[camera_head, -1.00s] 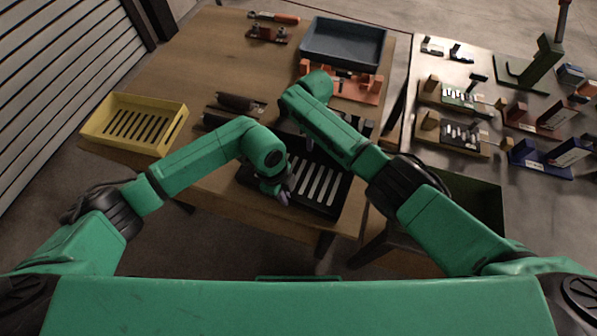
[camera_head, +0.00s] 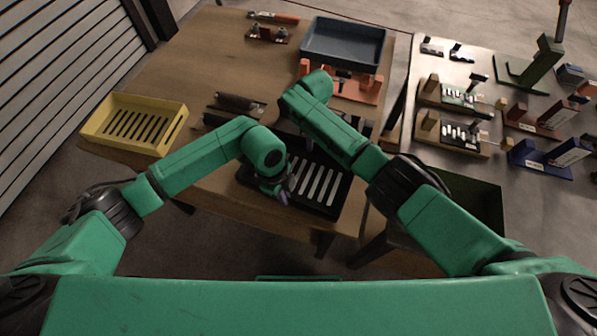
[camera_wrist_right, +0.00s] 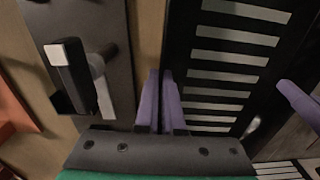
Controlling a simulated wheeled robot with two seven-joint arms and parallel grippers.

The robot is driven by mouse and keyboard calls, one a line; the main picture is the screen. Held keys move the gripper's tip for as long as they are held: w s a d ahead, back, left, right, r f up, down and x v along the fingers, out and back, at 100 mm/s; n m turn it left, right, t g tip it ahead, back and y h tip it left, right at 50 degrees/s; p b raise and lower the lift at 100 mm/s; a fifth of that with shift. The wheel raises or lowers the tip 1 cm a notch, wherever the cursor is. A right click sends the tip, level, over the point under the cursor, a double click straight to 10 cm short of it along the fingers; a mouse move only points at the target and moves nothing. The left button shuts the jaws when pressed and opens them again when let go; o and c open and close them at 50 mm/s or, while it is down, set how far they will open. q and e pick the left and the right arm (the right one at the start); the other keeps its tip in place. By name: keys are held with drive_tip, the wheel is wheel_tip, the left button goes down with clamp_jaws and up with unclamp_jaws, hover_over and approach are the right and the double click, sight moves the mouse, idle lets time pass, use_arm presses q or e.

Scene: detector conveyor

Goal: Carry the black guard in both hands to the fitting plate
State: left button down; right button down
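The black guard (camera_head: 326,205), a dark slotted piece with pale strips showing through, lies at the table's near right; it also fills the upper right of the right wrist view (camera_wrist_right: 238,52). My right gripper (camera_wrist_right: 160,103) has its purple fingers close together at the guard's edge, seemingly pinching its rim; my arm hides it in the head view. My left gripper (camera_head: 277,192) is at the guard's left side; one of its fingers shows at the right of the wrist view, its opening unclear. A dark grey plate (camera_wrist_right: 110,30) with a clamp, perhaps the fitting plate, lies beside the guard.
A yellow slotted tray (camera_head: 98,133) stands at the table's left. A blue tray (camera_head: 343,60) and an orange fixture (camera_head: 368,90) are at the back right. Brown rollers (camera_head: 236,102) lie mid-table. A metal table with several fixtures stands to the right.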

use_arm(q)
drive_tip(key=shift+r, duration=0.1)
idle(0.3)
